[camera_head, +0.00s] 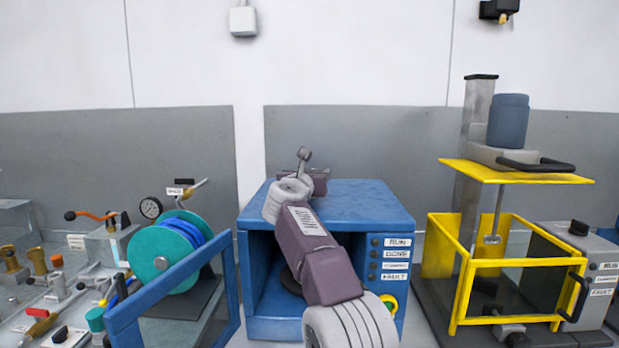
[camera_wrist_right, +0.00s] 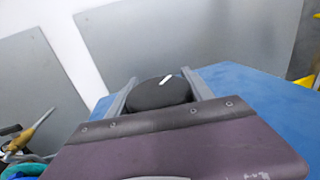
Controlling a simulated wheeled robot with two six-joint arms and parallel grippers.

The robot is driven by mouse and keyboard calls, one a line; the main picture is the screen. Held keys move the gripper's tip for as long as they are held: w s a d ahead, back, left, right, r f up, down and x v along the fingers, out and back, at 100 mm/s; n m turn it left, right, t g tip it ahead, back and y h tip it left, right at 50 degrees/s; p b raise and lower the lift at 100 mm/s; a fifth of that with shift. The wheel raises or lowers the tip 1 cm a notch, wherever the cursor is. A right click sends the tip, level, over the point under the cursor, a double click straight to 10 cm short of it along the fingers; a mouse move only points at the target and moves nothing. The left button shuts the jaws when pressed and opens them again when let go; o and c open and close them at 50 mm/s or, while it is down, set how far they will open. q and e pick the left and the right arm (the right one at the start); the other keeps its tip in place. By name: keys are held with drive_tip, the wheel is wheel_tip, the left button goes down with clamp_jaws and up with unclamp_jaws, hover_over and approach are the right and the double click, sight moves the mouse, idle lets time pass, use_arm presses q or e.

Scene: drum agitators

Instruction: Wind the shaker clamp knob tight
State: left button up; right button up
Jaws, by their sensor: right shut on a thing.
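The clamp knob is a black round knob (camera_wrist_right: 160,94) with a white mark on its top, seen in the right wrist view above the blue shaker cabinet. My right gripper (camera_wrist_right: 160,88) has one grey finger on each side of the knob and is shut on it. In the head view my right arm reaches up across the front of the blue cabinet (camera_head: 365,200), and the right gripper (camera_head: 318,178) is over its top. The knob is hidden there behind the gripper and wrist. My left gripper is not in view.
The cabinet's blue-framed door (camera_head: 175,290) stands open to the left. Labels and dark buttons (camera_head: 375,265) line its front right. A teal reel (camera_head: 160,255) stands left, and a yellow-framed machine (camera_head: 510,265) with a drum (camera_head: 508,120) stands right. A grey panel is behind.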

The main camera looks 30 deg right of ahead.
drive_tip(key=shift+s+d+r+m+g+h+p, duration=0.1)
drive_tip(key=shift+m+g+h+p, duration=0.4)
drive_tip(key=shift+g+h, duration=0.1)
drive_tip(key=shift+s+d+m+g+h+p, duration=0.1)
drive_tip(key=shift+m+g+h+p, duration=0.25)
drive_tip(key=shift+m+g+h, duration=0.2)
drive_tip(key=o, duration=1.4)
drive_tip(key=shift+c, duration=0.2)
